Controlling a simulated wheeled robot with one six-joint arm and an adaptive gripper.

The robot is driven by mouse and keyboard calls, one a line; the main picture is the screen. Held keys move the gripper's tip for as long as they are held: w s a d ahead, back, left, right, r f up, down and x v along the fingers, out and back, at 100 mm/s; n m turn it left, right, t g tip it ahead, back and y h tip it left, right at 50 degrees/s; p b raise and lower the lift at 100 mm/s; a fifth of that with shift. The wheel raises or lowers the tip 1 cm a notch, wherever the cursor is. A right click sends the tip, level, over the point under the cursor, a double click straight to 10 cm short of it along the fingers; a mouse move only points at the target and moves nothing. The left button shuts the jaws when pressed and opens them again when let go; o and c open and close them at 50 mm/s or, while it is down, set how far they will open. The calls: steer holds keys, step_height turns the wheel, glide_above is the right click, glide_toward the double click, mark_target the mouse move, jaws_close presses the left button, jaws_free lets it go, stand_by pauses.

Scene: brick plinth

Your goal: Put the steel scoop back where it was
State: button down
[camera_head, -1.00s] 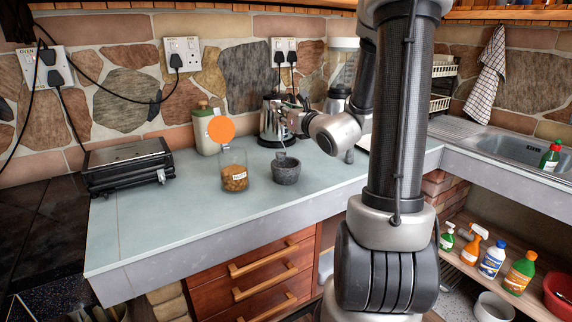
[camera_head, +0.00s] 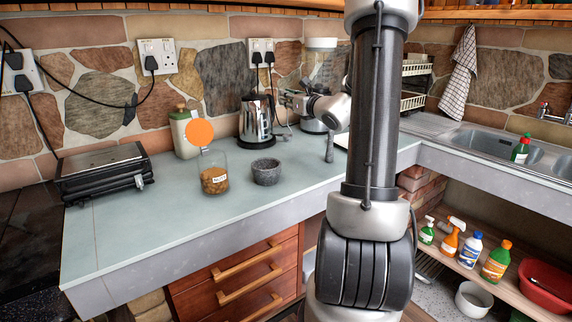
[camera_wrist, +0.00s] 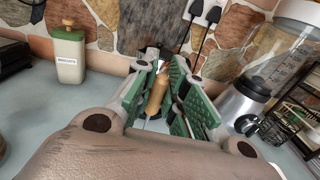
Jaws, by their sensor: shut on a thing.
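In the wrist view my gripper (camera_wrist: 158,88) is shut on a tan, wooden-looking handle (camera_wrist: 157,97) between its green pads. I take this for the steel scoop's handle; a small metallic part shows at its far end, and its bowl cannot be made out. In the head view my gripper (camera_head: 287,98) is at the back of the counter, just right of the steel kettle (camera_head: 256,121), with the scoop too small to tell there. A glass jar (camera_head: 214,177) with brown contents and an orange round lid (camera_head: 200,132) stands in front. A grey stone mortar (camera_head: 266,171) stands beside it.
A biscuit canister (camera_head: 185,135) stands behind the jar and a black grill (camera_head: 103,172) at left. A blender (camera_head: 318,75) stands behind my arm. A grey pestle-like piece (camera_head: 329,149) stands upright right of the mortar. The front counter (camera_head: 150,236) is clear.

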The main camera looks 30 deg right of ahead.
steer(key=shift+w+f, duration=0.25)
steer(key=shift+y, duration=0.3)
step_height(320, 180, down, 9)
steer(key=shift+f, duration=0.1)
steer(key=shift+f, duration=0.1)
steer(key=c, duration=1.5)
jaws_free()
steer(key=shift+o, duration=0.2)
